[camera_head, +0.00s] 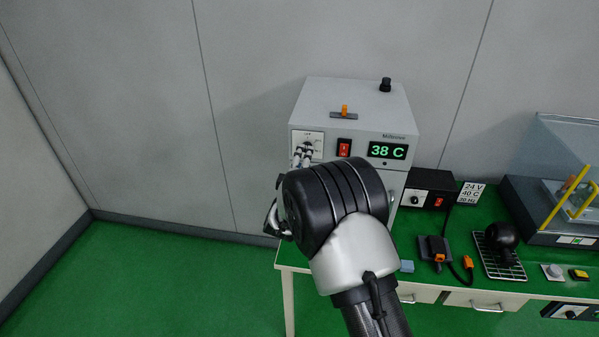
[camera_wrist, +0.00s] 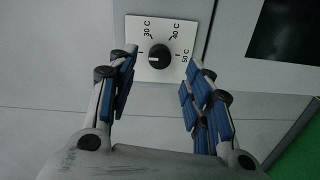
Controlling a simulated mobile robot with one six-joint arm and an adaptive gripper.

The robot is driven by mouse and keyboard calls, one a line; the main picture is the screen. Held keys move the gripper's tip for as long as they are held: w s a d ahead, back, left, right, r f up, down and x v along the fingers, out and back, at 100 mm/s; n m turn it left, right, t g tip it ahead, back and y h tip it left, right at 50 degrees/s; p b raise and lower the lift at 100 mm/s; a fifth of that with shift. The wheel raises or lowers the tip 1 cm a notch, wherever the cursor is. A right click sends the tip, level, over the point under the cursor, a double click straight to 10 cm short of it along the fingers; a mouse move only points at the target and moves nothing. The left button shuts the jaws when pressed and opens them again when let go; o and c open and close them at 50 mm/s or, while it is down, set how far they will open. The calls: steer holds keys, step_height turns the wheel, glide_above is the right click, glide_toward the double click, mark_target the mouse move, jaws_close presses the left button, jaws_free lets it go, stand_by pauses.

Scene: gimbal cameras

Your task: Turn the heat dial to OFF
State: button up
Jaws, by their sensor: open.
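The heat dial is a round black knob (camera_wrist: 158,56) on a white plate with the marks 30 C, 40 C and 50 C. An OFF mark is not readable. A small pale mark shows at the knob's edge, but its exact setting is hard to tell. The plate (camera_head: 312,138) is on the upper left front of a grey oven-like cabinet (camera_head: 345,98). My gripper (camera_wrist: 163,70) is open, its blue-padded fingers either side of the knob, apart from it.
A red switch (camera_head: 344,148) and a green display (camera_head: 387,151) reading 38 C are right of the dial. An orange lever (camera_head: 345,111) and a black knob (camera_head: 386,85) are on the cabinet's top. Other devices crowd the green bench to the right. Floor space at left is clear.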

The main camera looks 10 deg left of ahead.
steer(key=s, duration=0.7)
steer(key=shift+a+r, duration=0.15)
steer(key=shift+a, duration=0.05)
steer(key=s+d+r+m+g+y+b, duration=0.4)
steer(key=s+d+r+m+g+b, duration=0.25)
steer(key=s+d, duration=0.45)
steer(key=s+d+f+m+g+h+b, duration=0.1)
steer(key=s+d+f+m+g, duration=0.1)
steer(key=s, duration=0.8)
steer(key=s+d+f+m+g+h+b, duration=0.1)
steer(key=s+d+f+m+g+b, duration=0.1)
steer(key=s+d, duration=0.4)
steer(key=s+d+f+m+g+h+b, duration=0.1)
steer(key=s+d+f+m+g, duration=0.1)
steer(key=s, duration=1.3)
steer(key=d+f+m, duration=0.1)
steer(key=d+m, duration=0.1)
steer(key=m, duration=0.1)
steer(key=shift+s+d+f, duration=0.15)
steer(key=shift+d+f, duration=0.05)
steer(key=shift+f, duration=0.15)
